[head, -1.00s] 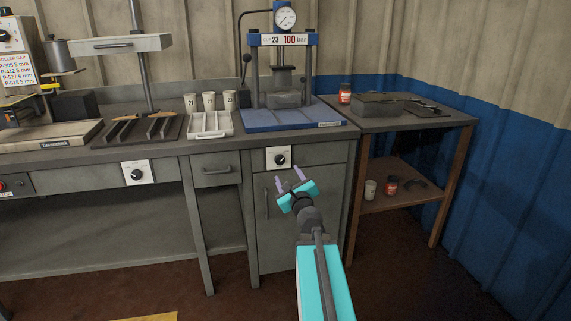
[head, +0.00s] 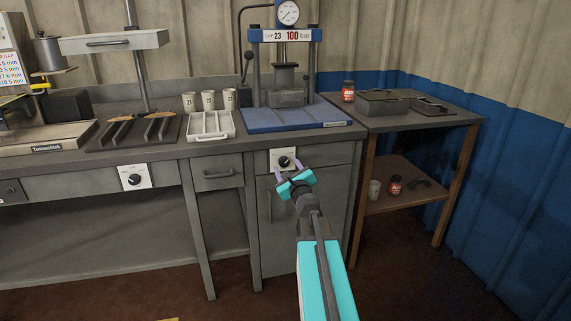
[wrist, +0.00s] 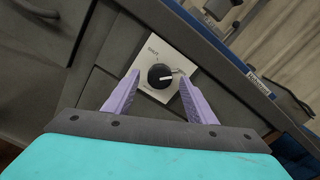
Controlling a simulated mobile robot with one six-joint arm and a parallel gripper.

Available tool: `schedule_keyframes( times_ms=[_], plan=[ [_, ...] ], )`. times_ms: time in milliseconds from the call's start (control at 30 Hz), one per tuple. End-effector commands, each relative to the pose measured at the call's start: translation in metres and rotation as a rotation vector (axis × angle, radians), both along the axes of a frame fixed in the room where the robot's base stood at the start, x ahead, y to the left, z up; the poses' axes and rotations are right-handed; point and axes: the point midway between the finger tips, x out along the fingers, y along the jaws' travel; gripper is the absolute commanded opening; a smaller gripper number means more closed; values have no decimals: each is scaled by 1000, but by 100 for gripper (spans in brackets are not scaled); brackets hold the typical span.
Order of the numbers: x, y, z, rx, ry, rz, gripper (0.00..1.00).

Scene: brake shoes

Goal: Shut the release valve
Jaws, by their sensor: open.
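The release valve is a black round knob (head: 285,162) on a white plate (head: 275,155) on the cabinet front below the press. In the wrist view the knob (wrist: 160,76) sits on its white plate (wrist: 152,54), which is marked SHUT near its upper left corner. The knob's pale pointer line points to the right in that view, away from the SHUT mark. My gripper (head: 290,172) is open in front of the knob. In the wrist view its purple fingers (wrist: 155,85) stand on either side of the knob, apart from it as far as I can tell.
The blue press (head: 286,100) with its gauge stands on the bench above. A second knob plate (head: 134,177) is farther left. A wooden side table (head: 410,122) stands to the right. A drawer (head: 217,174) lies just left of the valve.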

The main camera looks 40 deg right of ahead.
Motion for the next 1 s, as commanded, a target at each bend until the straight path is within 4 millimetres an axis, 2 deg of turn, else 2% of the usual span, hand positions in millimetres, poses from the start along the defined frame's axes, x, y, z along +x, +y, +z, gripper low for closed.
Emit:
schedule_keyframes(
  times_ms=[200, 500, 733, 767, 1000],
  plan=[
    [5, -6, 0, 1, 0, -1, 51],
    [1, -12, 0, 1, -1, -10, 51],
    [0, -15, 0, 1, 0, -13, 12],
    [0, -15, 0, 1, 0, -13, 10],
    [-2, -17, -1, -11, 5, -16, 10]
  ],
)
